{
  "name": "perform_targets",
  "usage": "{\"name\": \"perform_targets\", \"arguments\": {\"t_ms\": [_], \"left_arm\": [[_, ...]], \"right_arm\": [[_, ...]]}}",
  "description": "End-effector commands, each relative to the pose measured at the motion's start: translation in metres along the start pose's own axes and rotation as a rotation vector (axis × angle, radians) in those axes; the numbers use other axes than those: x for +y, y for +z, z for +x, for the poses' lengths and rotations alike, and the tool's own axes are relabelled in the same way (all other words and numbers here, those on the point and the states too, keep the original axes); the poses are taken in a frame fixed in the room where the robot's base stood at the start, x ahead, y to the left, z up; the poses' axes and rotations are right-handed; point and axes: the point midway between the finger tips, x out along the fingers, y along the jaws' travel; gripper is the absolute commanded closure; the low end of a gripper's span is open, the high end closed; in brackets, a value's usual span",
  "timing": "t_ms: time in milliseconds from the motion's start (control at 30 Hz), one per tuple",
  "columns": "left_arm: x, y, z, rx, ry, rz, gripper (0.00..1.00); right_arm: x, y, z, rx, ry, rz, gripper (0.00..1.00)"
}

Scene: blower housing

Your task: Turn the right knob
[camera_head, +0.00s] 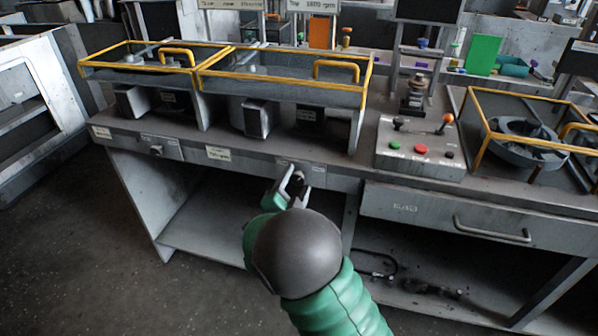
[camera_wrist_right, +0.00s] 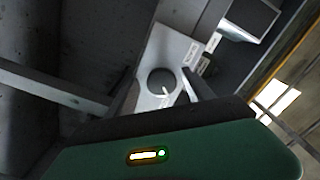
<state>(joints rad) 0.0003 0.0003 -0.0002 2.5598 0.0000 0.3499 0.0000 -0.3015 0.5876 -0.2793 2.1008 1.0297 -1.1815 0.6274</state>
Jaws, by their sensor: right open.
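The right knob (camera_wrist_right: 160,82) is a dark round knob with a white pointer mark, on a pale plate on the bench's front edge. It shows in the right wrist view; in the head view my gripper mostly hides it. My right gripper (camera_head: 291,184) is at that front edge, in the middle of the head view. Its fingers are open, one on each side of the knob; in the right wrist view the gripper (camera_wrist_right: 163,92) shows gaps beside the knob, but I cannot tell whether either finger touches it. My left gripper is not in view.
A similar left knob (camera_head: 156,150) sits farther left on the bench edge. Yellow-framed guards (camera_head: 280,85) stand above. A control box (camera_head: 420,150) with buttons and a lever, and a drawer (camera_head: 480,220), are to the right. Open floor lies at the lower left.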

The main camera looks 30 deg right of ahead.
Motion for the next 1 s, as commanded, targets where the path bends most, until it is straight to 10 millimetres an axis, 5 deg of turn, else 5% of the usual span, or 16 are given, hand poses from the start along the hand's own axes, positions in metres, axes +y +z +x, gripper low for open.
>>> {"name": "perform_targets", "arguments": {"t_ms": [267, 700, 1000], "left_arm": [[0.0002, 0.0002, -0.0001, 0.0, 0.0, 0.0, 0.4], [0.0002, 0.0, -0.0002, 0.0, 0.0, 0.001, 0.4], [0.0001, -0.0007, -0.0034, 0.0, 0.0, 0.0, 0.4]], "right_arm": [[-0.0023, 0.0012, -0.0027, 0.002, -0.003, -0.003, 0.42], [-0.0003, -0.0003, 0.0011, 0.002, -0.001, 0.001, 1.0], [-0.0013, -0.0023, 0.0018, 0.006, -0.001, -0.018, 1.0]]}}
